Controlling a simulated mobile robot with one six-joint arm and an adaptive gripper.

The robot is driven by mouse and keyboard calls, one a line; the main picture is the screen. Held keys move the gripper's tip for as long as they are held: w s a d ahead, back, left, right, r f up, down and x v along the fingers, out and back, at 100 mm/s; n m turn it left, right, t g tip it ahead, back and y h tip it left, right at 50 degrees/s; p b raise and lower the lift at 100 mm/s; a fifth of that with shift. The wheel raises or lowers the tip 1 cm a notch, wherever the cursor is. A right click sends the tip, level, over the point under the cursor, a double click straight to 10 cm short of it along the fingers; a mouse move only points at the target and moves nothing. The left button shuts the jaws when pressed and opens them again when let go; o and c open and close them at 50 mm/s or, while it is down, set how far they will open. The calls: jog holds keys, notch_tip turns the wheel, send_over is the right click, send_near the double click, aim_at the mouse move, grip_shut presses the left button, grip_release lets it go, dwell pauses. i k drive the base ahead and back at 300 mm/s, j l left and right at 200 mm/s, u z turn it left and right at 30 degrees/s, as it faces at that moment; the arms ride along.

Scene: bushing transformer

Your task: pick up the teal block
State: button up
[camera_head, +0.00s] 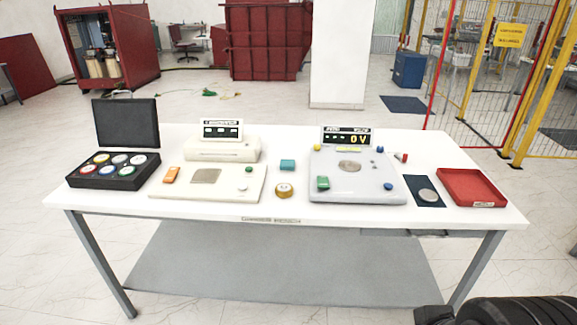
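The teal block (287,165) is small and box-shaped. It lies flat on the white table (400,218), in the gap between the cream device and the grey device. Nothing covers it, and a round amber-and-white object (284,190) sits just in front of it. My gripper's fingers do not show. A dark ribbed part at the bottom right corner seems to be my own arm, well away from the block.
The cream device (235,184) stands left of the block. The grey device (378,187), with a green block (323,183) on it, stands right. A black case (115,182) with coloured discs is far left, a red tray (473,189) far right.

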aim_at(286, 165)
jog(key=i+j+u, duration=0.2)
jog(key=i, duration=0.4)
jog(key=i+j+u, duration=0.15)
jog(key=i+j, duration=0.15)
jog(key=i, duration=0.35)
jog(key=i+j+u, duration=0.2)
jog(key=i, duration=0.4)
jog(key=l, duration=0.1)
